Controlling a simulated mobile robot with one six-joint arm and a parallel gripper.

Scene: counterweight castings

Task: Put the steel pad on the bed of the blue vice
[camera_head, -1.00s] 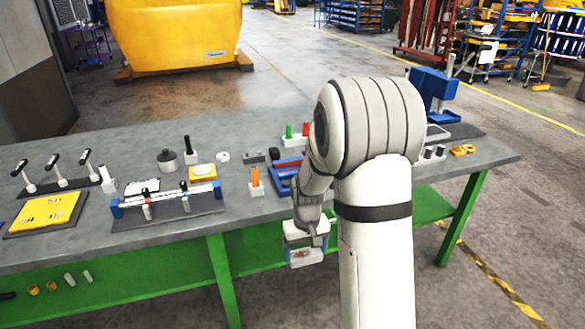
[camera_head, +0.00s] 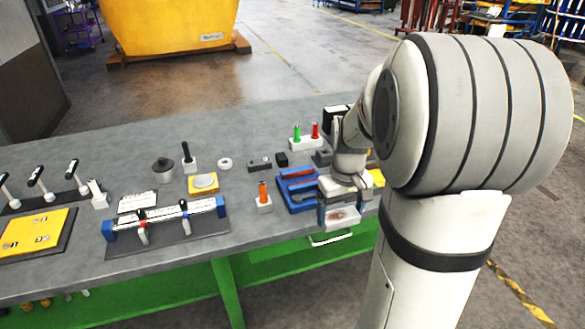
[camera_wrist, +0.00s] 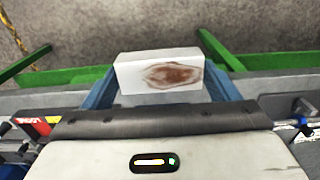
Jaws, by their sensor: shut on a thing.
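My gripper (camera_head: 338,208) is shut on a pale block with a rust-brown patch, which I take to be the steel pad (camera_head: 343,218). In the head view it hangs near the front edge of the bench. In the wrist view the pad (camera_wrist: 160,72) sits between the blue fingers of my gripper (camera_wrist: 160,85), its stained face showing.
A block with green and red pegs (camera_head: 306,141) stands behind.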

